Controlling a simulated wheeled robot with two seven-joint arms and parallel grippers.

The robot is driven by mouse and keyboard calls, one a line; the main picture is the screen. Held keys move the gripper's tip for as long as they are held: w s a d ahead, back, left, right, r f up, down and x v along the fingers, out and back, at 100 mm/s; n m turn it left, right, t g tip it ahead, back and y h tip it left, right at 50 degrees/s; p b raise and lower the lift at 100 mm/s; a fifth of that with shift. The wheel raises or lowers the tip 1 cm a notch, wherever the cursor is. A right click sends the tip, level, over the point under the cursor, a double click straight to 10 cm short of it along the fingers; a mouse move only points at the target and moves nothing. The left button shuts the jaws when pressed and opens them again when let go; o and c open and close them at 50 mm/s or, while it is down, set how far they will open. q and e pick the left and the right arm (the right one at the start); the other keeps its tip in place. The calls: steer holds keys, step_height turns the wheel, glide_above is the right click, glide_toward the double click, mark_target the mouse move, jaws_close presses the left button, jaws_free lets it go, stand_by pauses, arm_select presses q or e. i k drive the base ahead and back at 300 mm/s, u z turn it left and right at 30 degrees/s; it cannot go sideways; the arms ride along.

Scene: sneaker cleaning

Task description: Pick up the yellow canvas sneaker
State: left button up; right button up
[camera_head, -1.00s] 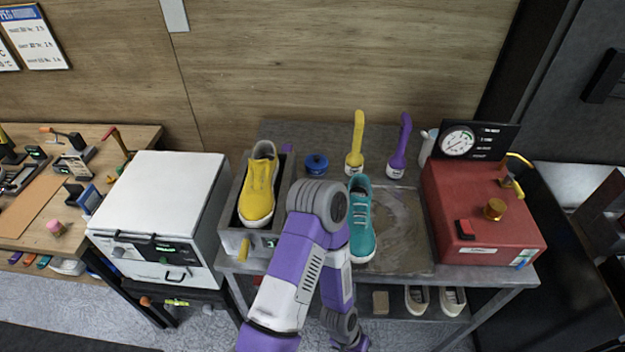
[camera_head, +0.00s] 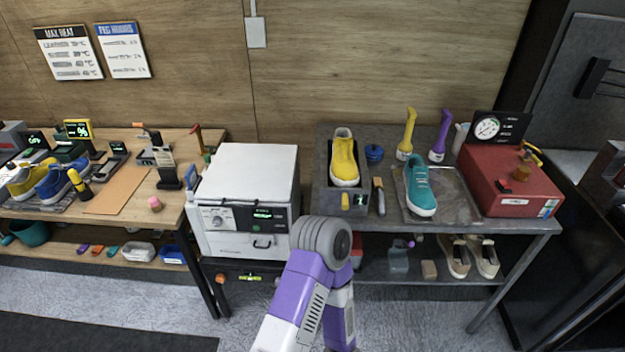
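A yellow sneaker (camera_head: 343,160) sits toe-forward in a grey open-topped box (camera_head: 323,181) at the left of the metal table. Its white sole edge shows at the toe. A second yellow shoe (camera_head: 27,181) lies at the far left on the wooden bench, beside a blue shoe (camera_head: 57,184). One of my purple-and-white arms is bent in the lower middle, in front of the metal table and apart from the yellow sneaker in the picture. Neither of my grippers shows.
A teal sneaker (camera_head: 420,187) lies on a flat tray (camera_head: 455,207) right of the box. A red machine with a gauge (camera_head: 510,188) stands at the table's right. A white oven-like box (camera_head: 247,198) stands left. Beige shoes (camera_head: 455,256) are on the lower shelf.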

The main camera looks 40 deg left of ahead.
mark_target(344, 171)
steer(key=z, duration=0.05)
steer(key=k, duration=0.15)
steer(key=u, duration=1.3)
